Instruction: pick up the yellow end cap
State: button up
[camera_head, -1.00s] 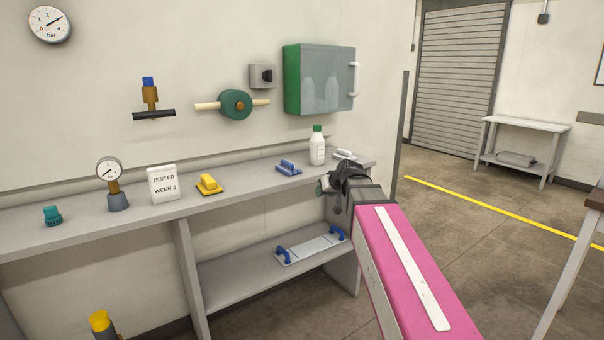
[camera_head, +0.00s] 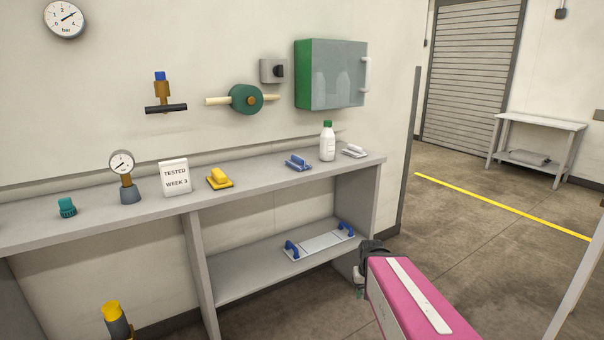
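A yellow cap (camera_head: 111,309) sits on top of a dark grey upright stub at the lower left, below the bench top; its lower part runs out of the picture. A second yellow thing, a yellow block on a flat yellow base (camera_head: 219,178), lies on the bench top right of the white sign. My gripper (camera_head: 359,284) is at the end of my pink arm, low in front of the bench's right end, well right of both yellow things. Its fingers are mostly hidden by the arm, so I cannot tell whether it is open.
On the grey bench (camera_head: 272,176) stand a teal cap (camera_head: 67,207), a gauge (camera_head: 122,163), a "TESTED WEEK 3" sign (camera_head: 175,177), a blue-handled item (camera_head: 298,163) and a white bottle (camera_head: 327,145). The lower shelf holds a blue-handled tray (camera_head: 320,244). Floor is open to the right.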

aim_at(111, 311)
jog(key=u, duration=2.1)
jog(key=i+j+z, duration=0.1)
jog(key=j, duration=0.25)
jog(key=i+j+z, duration=0.25)
jog(key=i+j, duration=0.15)
jog(key=j, duration=0.35)
